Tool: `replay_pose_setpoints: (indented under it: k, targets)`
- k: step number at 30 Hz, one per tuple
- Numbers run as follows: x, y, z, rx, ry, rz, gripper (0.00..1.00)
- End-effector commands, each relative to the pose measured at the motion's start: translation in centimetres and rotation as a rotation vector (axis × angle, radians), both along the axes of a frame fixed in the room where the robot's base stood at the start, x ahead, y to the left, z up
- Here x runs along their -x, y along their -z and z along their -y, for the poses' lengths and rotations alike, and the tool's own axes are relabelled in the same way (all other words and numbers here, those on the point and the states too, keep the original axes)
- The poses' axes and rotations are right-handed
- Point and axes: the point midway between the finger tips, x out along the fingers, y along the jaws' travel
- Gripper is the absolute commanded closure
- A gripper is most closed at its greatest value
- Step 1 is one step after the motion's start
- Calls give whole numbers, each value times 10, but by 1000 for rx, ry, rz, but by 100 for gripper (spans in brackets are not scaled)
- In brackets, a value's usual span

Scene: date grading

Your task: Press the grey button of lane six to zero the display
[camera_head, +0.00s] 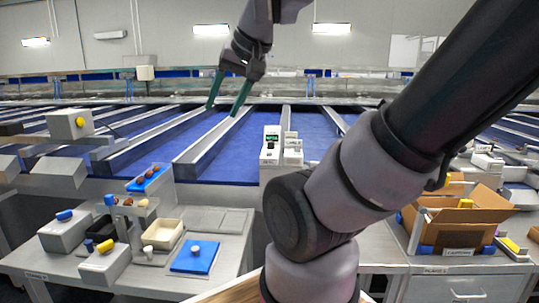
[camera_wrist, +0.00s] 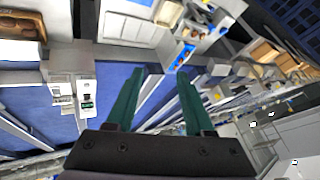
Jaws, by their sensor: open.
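A white unit with a small green-lit display (camera_head: 271,140) stands at the near edge of the blue lanes, right of centre in the head view. It also shows at the left of the wrist view (camera_wrist: 86,96), turned by the camera. Its digits are too small to read. I cannot make out a grey button or a lane number on it. My gripper (camera_head: 223,105) has dark green fingers, spread apart and empty. It hangs above the blue lanes, left of the display unit and apart from it. The fingers also show in the wrist view (camera_wrist: 161,75).
Metal dividers (camera_head: 213,140) separate the blue lanes. A table at the left holds a blue mat (camera_head: 195,257), a cream tray (camera_head: 163,249) and boxes with coloured knobs. An open cardboard box (camera_head: 457,228) stands at the right. My arm crosses the head view's right half.

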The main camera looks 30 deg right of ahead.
Motion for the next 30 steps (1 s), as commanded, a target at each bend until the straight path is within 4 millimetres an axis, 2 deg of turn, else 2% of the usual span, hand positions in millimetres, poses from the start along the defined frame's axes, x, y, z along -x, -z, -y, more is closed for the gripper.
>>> replay_pose_setpoints:
  k: [1, 3, 4, 30]
  targets:
    - [0, 0, 0, 0, 0, 0, 71]
    - [0, 0, 0, 0, 0, 0, 98]
    - [0, 0, 0, 0, 0, 0, 100]
    - [0, 0, 0, 0, 0, 0, 100]
